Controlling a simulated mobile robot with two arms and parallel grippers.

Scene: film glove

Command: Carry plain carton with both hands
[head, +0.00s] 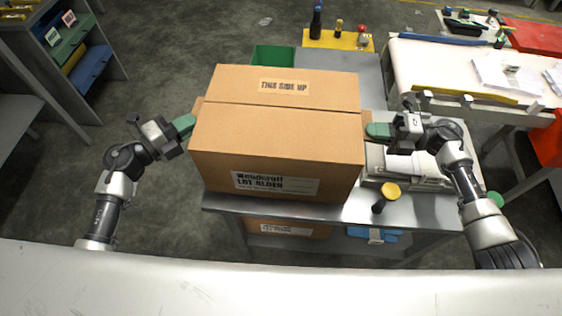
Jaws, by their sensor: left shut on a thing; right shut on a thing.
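The plain carton (275,138) is a large closed brown cardboard box in the middle of the head view, with a "THIS SIDE UP" label on top and a white label on its near face. My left gripper (187,125) is shut at the carton's left side, on a small cardboard flap or handle there. My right gripper (374,131) is shut at the carton's right side in the same way. The fingertips are partly hidden by the carton. The carton is over a grey metal table (400,206); I cannot tell whether it touches the top.
A yellow-topped stamp-like object (389,192) and a grey-white device (405,170) are right of the carton on the table. A second carton (285,229) and a blue item (372,235) sit on the lower shelf. A green bin (272,58) is behind. A white bench (450,68) stands at right.

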